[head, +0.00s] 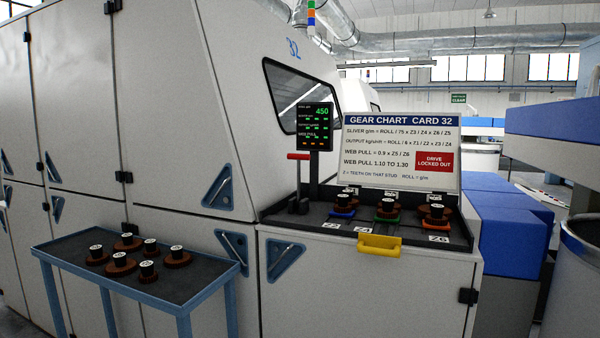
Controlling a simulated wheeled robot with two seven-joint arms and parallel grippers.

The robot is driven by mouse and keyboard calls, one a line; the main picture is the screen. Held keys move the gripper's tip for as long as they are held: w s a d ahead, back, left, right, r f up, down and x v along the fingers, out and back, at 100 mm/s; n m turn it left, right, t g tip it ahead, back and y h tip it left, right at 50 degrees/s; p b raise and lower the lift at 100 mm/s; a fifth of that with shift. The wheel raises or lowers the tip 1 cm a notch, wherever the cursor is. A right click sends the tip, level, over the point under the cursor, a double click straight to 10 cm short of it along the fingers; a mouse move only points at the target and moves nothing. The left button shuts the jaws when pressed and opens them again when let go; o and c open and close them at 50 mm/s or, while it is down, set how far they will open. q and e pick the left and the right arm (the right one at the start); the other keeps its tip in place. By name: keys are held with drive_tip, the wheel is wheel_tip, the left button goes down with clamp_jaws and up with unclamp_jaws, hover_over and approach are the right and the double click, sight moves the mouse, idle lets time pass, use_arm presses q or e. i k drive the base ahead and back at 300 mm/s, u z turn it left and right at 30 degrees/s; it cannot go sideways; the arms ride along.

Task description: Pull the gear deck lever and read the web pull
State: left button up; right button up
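The gear deck (455,228) is a black tray on the grey cabinet, holding several brown gears with black hubs on blue, green and orange-red bases. A lever with a red crossbar grip (298,157) stands upright at its left end. A dark display (314,126) behind it reads 450 at the top; its smaller green lines, including any web pull value, are too small to read. The gear chart (400,150) reads "WEB PULL = 0.9 x Z5 / Z6" and "WEB PULL 1.10 TO 1.30", with a red "DRIVE LOCKED OUT" label. Neither gripper is in view.
A blue-framed table (75,255) at the front left holds several loose gears (120,264). A yellow handle (380,244) sticks out from the deck's front edge. The large grey machine (155,100) rises behind. A metal can (582,250) stands at the right edge.

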sight(298, 156)
drive_tip(key=z, duration=1.45)
drive_tip(key=k, duration=0.1)
drive_tip(key=u, duration=2.6)
drive_tip(key=i, duration=0.8)
drive_tip(key=z, duration=0.05)
